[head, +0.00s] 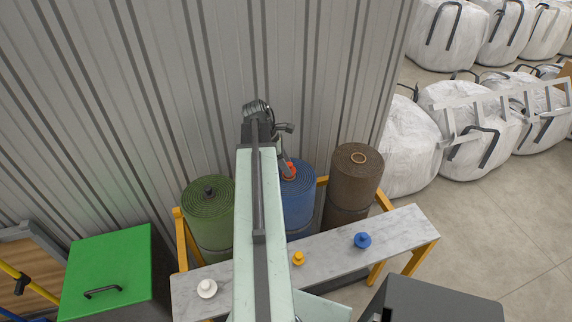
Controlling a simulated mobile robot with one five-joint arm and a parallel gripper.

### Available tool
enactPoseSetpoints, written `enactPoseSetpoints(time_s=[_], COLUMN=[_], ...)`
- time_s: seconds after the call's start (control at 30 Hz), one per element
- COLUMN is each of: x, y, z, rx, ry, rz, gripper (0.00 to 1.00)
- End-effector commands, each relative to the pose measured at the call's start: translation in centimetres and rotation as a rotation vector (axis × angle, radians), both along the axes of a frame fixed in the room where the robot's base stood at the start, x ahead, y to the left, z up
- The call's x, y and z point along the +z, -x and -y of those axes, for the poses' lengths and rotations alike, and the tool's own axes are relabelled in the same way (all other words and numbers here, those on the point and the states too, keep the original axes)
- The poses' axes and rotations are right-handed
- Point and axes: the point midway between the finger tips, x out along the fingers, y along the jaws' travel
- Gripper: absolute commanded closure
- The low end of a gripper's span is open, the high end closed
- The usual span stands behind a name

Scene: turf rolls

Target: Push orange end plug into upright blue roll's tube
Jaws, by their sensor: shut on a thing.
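The blue roll (299,203) stands upright behind the bench, partly hidden by my arm. The orange end plug (291,167) shows small over the blue roll's top, by the roll's tube mouth. My gripper (287,163) reaches down from the end of my arm and is shut on the orange plug. I cannot tell whether the plug sits in the tube or just above it.
A green roll (207,222) with a dark plug and a brown roll (352,184) with an open tube flank the blue one. White (207,288), yellow (298,258) and blue (362,240) plugs stand on the grey bench (405,232). A corrugated wall (330,80) rises close behind.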

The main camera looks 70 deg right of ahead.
Motion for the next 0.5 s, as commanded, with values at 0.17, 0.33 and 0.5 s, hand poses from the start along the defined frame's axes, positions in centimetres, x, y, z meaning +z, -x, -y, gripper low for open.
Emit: enactPoseSetpoints(time_s=[0.17, 0.33, 0.5], x=[-0.6, -1.0, -1.4], y=[0.0, 0.0, 0.0], z=[0.0, 0.0, 0.0], rx=[0.0, 0.0, 0.0], ry=[0.0, 0.0, 0.0], rz=[0.0, 0.0, 0.0], gripper=[0.94, 0.94, 0.94])
